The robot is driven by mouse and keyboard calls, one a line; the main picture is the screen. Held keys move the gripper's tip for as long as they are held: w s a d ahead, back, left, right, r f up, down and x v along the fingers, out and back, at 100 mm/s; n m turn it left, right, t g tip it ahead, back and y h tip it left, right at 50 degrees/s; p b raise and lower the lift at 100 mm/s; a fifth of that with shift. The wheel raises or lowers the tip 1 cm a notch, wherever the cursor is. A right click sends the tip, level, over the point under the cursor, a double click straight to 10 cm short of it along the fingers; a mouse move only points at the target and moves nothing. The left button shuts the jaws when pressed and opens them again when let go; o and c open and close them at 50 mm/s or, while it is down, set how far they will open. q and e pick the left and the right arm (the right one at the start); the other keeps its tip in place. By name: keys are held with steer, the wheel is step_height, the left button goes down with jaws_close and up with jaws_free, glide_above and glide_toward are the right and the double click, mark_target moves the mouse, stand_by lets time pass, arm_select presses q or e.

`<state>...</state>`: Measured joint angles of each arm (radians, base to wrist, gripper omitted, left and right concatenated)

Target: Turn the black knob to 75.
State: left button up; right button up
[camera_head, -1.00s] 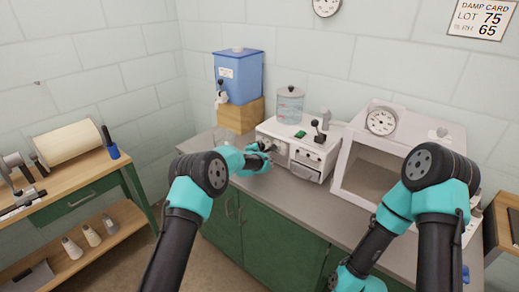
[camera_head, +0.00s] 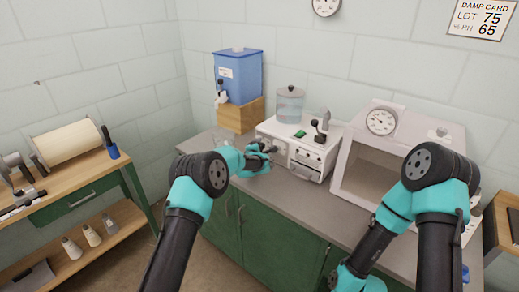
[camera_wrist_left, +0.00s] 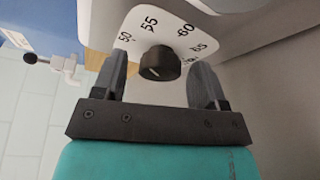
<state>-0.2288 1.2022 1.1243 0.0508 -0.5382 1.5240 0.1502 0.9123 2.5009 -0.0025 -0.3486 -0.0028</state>
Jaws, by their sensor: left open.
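The black knob (camera_wrist_left: 160,63) sits on a white dial plate in the left wrist view. Printed numbers 50, 55, 60 and 65 run around it; further marks at the right are partly hidden by a finger. I cannot clearly read where the knob points. My left gripper (camera_wrist_left: 163,70) is open, one finger on each side of the knob, with visible gaps. In the head view my left gripper (camera_head: 264,150) is at the left front of the white machine (camera_head: 313,153) and hides the knob. My right arm shows, but its gripper does not.
A clear jar (camera_head: 290,104) stands on the machine. A blue tank (camera_head: 238,75) on a wooden block is left of it, and a white open-fronted cabinet (camera_head: 375,160) is right.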

arm_select(q)
steer(key=shift+s, duration=0.15)
steer(key=v, duration=1.7)
steer(key=shift+a, duration=0.15)
